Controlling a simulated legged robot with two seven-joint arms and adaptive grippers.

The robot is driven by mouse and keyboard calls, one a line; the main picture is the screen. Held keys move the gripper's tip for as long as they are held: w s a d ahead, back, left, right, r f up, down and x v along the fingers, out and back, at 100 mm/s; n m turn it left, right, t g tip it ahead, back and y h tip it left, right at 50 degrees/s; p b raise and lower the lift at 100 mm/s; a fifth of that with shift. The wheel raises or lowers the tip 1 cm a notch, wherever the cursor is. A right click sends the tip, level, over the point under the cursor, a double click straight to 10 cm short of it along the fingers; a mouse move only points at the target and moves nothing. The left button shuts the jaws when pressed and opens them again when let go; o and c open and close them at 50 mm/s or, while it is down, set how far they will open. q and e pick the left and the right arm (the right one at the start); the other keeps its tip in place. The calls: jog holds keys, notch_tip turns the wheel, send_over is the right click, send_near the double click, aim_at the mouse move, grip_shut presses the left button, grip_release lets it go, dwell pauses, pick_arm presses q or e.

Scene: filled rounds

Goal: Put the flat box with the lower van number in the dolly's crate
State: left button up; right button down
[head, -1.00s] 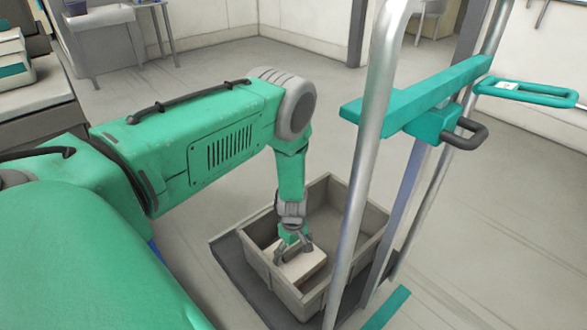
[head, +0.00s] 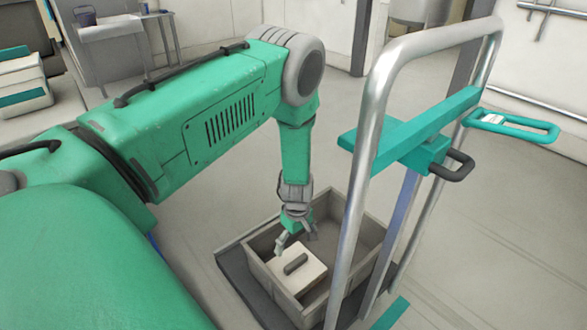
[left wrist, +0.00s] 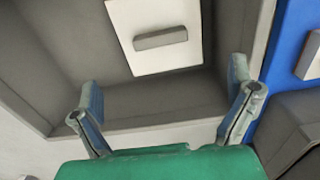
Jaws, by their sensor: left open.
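A flat white box (head: 292,273) with a grey handle on top lies inside the grey crate (head: 256,290) on the dolly (head: 234,266). The left wrist view also shows the flat box (left wrist: 150,57) in the crate (left wrist: 33,75), apart from the fingers. My left gripper (head: 296,243) is open and empty, just above the box, at the crate's opening. Its fingers also show spread in the left wrist view (left wrist: 164,112). No van number can be read on the box. My right gripper is not in view.
The dolly's tall metal handle frame (head: 372,130) with a teal crossbar (head: 420,128) stands right beside the crate. White and teal boxes (head: 22,85) sit at the far left. Open floor (head: 480,250) lies to the right.

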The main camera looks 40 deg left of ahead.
pick_arm(q)
jog(key=s+d+r+m, duration=0.1)
jog(key=s+d+m, duration=0.3)
jog(key=s+m, duration=0.2)
jog(key=s+d+r+m, duration=0.2)
jog(key=s+d+m, duration=0.2)
jog(key=s, duration=0.6)
jog(key=s+d+r+m, duration=0.2)
jog(key=s+d+m, duration=0.2)
jog(key=s+m, duration=0.3)
jog(key=shift+s+d+m+t, duration=0.3)
jog(key=shift+s+d, duration=0.1)
jog(key=shift+s, duration=0.55)
jog(key=shift+r, duration=0.15)
